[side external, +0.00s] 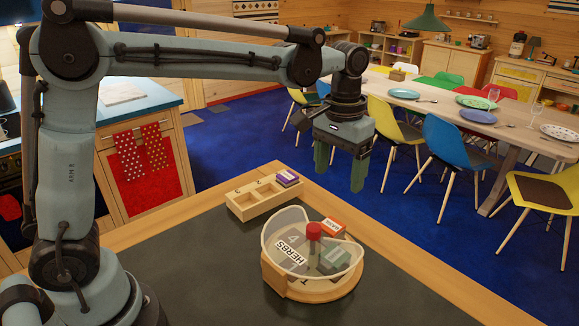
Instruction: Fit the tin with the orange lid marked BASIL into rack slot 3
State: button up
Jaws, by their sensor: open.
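The tin with the orange lid (333,228) stands in a round wooden carousel (318,293) on the dark worktop, toward its back right. Its lettering is too small to read, and its lower body is partly hidden. A wooden rack (247,210) lies behind and left of the carousel. A purple-topped tin (287,178) sits in its right-hand slot; the other slots look empty. The slot numbers cannot be read clearly. My gripper (340,182) is open and empty, its green fingers pointing down, raised above and behind the carousel, apart from everything.
The carousel has a clear curved wall, a red centre knob (314,231), a HERBS label (289,253) and a green-topped tin (331,257). The dark worktop (200,265) is bare around it, with a wooden edge. A dining table (410,93) and chairs stand beyond.

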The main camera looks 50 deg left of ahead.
send_over(335, 223)
notch_tip(335, 223, down, 7)
jog(key=shift+d, duration=0.1)
jog(key=shift+a+f, duration=0.2)
jog(key=shift+f, duration=2.45)
jog(key=c, duration=1.2)
